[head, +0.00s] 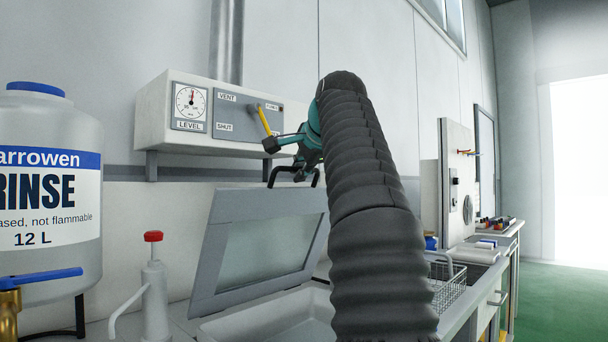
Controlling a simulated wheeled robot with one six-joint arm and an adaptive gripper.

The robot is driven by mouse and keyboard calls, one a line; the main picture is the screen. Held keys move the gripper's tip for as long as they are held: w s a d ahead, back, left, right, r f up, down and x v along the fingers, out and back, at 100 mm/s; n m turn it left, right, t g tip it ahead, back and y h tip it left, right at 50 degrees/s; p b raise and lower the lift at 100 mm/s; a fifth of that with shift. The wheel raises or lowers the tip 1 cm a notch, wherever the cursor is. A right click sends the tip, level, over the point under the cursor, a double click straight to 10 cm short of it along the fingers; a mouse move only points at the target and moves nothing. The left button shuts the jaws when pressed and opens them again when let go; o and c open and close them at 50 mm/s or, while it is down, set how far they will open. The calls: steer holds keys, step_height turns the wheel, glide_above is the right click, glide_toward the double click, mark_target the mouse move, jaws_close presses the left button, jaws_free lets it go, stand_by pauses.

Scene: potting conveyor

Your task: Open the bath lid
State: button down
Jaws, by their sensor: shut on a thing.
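The bath lid (258,248) is a grey frame with a clear window, raised and tilted up steeply at the back of the bath. A black handle (292,176) stands on its upper edge. My gripper (296,168), teal and black, is shut on this handle. The fingertips are small in view and partly hidden by my sleeved arm. The bath (215,329) below shows a pale rim and an open interior. My arm hides the right side of the lid and bath.
A control box (160,112) with a level gauge and a yellow lever (264,120) hangs behind the lid. A rinse tank (50,270) and a red-topped bottle (154,295) stand left. A wire basket (449,284) is right of my arm. Green floor (555,290) is clear at far right.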

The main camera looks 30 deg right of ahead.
steer(key=shift+w+a+r, duration=0.15)
steer(key=shift+w+r, duration=0.1)
steer(key=shift+w, duration=0.2)
stand_by(0.5)
steer(key=c, duration=1.5)
jaws_free()
steer(key=shift+s+a+r, duration=0.25)
steer(key=shift+s+a, duration=0.25)
steer(key=shift+s, duration=1.85)
steer(key=shift+s+a+r, duration=0.3)
steer(key=shift+s+a, duration=0.2)
steer(key=shift+s, duration=1.9)
steer(key=shift+s+a+r, duration=0.25)
steer(key=shift+s+a, duration=0.25)
steer(key=shift+s, duration=1.85)
